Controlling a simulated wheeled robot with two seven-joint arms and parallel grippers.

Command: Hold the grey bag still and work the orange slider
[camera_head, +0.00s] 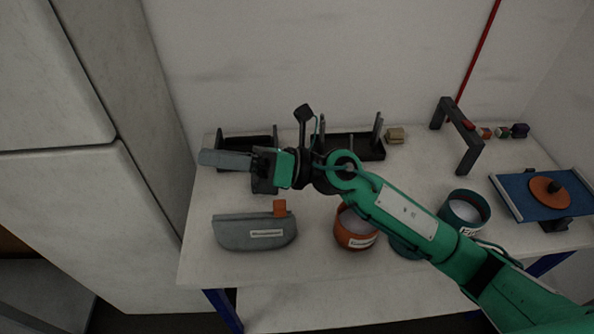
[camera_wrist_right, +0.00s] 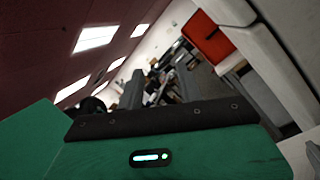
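The grey bag (camera_head: 235,233) lies near the table's front left, with a white label on its front. The orange slider (camera_head: 280,208) stands up at the bag's top edge, toward its right end. My right gripper (camera_head: 222,159) is above and behind the bag in the head view, pointing left and apart from bag and slider. In the right wrist view my right gripper (camera_wrist_right: 163,88) shows two separated fingers with background between them, so it is open and empty. Neither bag nor slider shows in that view. My left gripper is in neither view.
Dark trays (camera_head: 232,140) stand at the back, partly behind my right arm. An orange cup (camera_head: 356,240) and a teal cup (camera_head: 465,208) stand right of the bag. A dark arch (camera_head: 468,140) and a blue board (camera_head: 515,200) with an orange disc are at the right.

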